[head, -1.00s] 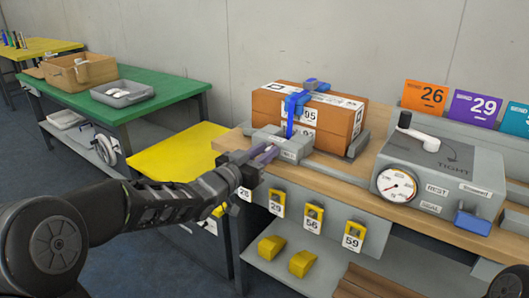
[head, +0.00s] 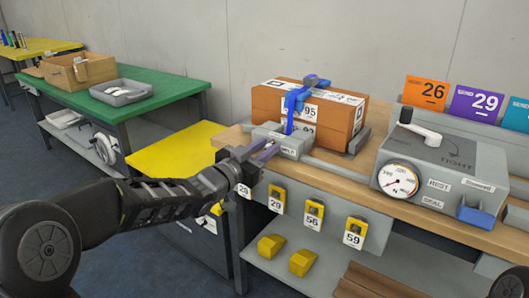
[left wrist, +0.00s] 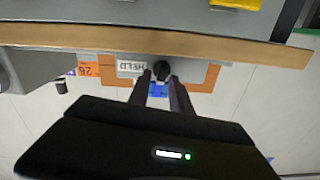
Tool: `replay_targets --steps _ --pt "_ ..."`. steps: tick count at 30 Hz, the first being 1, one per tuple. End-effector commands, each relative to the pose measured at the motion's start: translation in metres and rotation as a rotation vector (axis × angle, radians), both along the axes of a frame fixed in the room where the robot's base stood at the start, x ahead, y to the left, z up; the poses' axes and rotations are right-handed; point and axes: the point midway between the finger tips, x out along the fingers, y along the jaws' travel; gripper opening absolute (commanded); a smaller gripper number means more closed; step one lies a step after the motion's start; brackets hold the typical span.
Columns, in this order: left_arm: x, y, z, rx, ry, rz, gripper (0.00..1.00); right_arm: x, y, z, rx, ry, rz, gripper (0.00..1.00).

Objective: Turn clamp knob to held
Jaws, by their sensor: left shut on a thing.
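The grey clamp block (head: 290,147) sits at the front left of the workbench, before the strapped brown box (head: 331,120). The black clamp knob (left wrist: 161,70) shows in the left wrist view, on the block face beside a white HELD label (left wrist: 130,67), which appears upside down. My left gripper (head: 268,151) reaches in from the left. Its two purple-grey fingers are shut on the knob, one on each side. In the head view the fingers hide the knob. My right gripper is not in view.
A grey gauge box (head: 440,168) with a crank handle stands at the right of the bench. Yellow numbered tags (head: 314,214) hang along the front edge. A yellow table (head: 178,150) and green table (head: 130,88) stand at left.

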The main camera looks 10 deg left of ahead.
Motion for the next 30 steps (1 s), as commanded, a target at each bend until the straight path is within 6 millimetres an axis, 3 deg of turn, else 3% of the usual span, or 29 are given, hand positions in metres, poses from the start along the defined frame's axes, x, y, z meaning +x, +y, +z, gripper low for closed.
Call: replay_targets --steps 30 --pt "-0.003 -0.008 -0.012 0.859 -0.34 0.0 0.0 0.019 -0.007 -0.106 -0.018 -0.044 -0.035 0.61"
